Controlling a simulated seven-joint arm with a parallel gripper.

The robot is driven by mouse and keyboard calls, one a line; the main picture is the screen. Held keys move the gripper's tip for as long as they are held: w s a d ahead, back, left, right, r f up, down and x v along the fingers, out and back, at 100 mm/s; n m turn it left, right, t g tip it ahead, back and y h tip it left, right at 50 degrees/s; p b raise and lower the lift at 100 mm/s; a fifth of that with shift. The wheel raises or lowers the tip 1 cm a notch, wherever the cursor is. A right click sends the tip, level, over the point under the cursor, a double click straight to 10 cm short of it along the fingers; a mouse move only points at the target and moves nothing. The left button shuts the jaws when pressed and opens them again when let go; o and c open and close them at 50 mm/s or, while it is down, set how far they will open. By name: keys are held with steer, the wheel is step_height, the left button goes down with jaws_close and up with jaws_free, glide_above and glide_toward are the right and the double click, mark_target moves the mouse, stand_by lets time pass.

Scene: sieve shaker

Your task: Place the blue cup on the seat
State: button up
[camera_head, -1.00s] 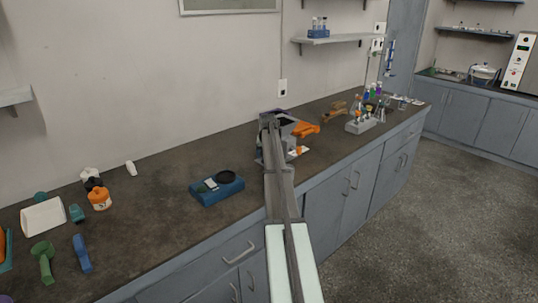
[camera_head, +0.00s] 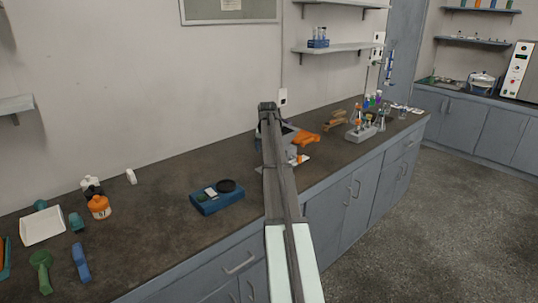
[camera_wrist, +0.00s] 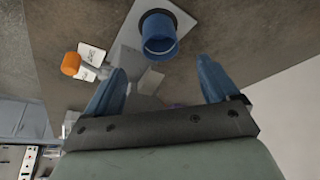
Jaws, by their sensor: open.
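The blue cup (camera_wrist: 160,34) is at the top middle of the wrist view, on or over a light grey flat plate (camera_wrist: 184,22). My gripper (camera_wrist: 161,68) is open, with its two blue fingers wide apart and nothing between the tips. The cup lies beyond the fingertips in the picture, apart from both. Which part is the seat I cannot tell. In the head view my arm covers part of the grey device on the bench (camera_head: 288,130), and I cannot make out the cup or fingers there.
Bare bench lies behind the scale.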

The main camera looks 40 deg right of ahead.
steer(key=shift+v, duration=0.8)
